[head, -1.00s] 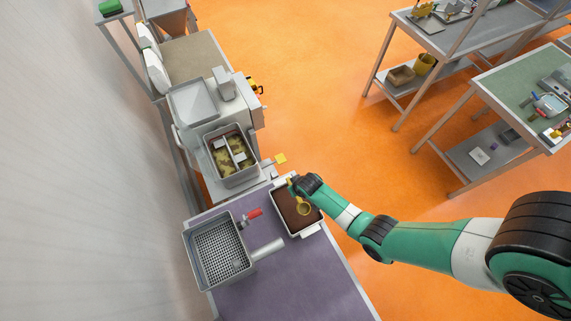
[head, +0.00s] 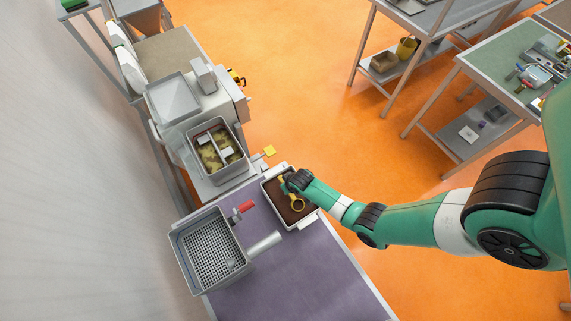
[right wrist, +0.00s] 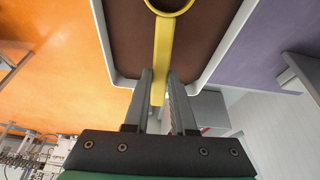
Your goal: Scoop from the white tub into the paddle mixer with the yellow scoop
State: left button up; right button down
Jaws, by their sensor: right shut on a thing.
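The white tub (head: 304,222) stands on the purple bench top and holds brown, loose-looking material. My right gripper (head: 287,183) is over the tub's far end, shut on the handle of the yellow scoop (head: 298,205). In the right wrist view the scoop (right wrist: 161,60) runs out from between the fingers (right wrist: 158,88), over the brown contents of the tub (right wrist: 106,45). I cannot tell whether the scoop's bowl touches the material or holds any. The paddle mixer (head: 239,155) is beyond the tub to the left, open, with yellowish contents around its paddles. My left gripper is not in view.
A yellow item (head: 269,151) sits beside the mixer. The near purple bench top (head: 310,280) is clear. Other benches stand far right.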

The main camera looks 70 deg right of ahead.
jog(key=shift+f+b, duration=0.35)
jog(key=shift+f, duration=0.4)
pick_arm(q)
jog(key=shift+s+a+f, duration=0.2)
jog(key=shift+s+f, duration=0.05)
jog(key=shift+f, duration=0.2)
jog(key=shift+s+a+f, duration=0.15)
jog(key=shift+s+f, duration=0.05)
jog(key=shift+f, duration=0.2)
pick_arm(e)
jog(key=shift+s+a+f, duration=0.4)
jog(key=shift+s+a, duration=0.15)
jog(key=shift+s, duration=0.1)
jog(key=shift+r, duration=0.1)
